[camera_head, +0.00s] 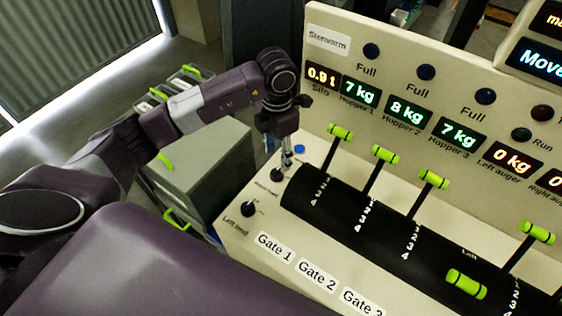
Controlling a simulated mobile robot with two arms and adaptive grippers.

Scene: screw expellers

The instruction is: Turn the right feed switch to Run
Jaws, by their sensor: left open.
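My left gripper (287,155) points down over the left end of the cream control panel, with its fingertips just above or at the farther small black knob (276,175). I cannot tell whether they touch it. That knob's label is too small to read; the gripper covers part of the area around it. A second black knob (248,208), labelled "Left feed", sits nearer, below and left of my gripper. The knobs' exact pointer positions are too small to tell. The left gripper is open. My right gripper is out of view.
A blue button (299,149) lies just right of my gripper. The black lever housing (340,215) with green-handled levers (340,132) stands close to the right. Upright displays (361,91) rise behind. Grey cabinets (205,160) stand left of the panel.

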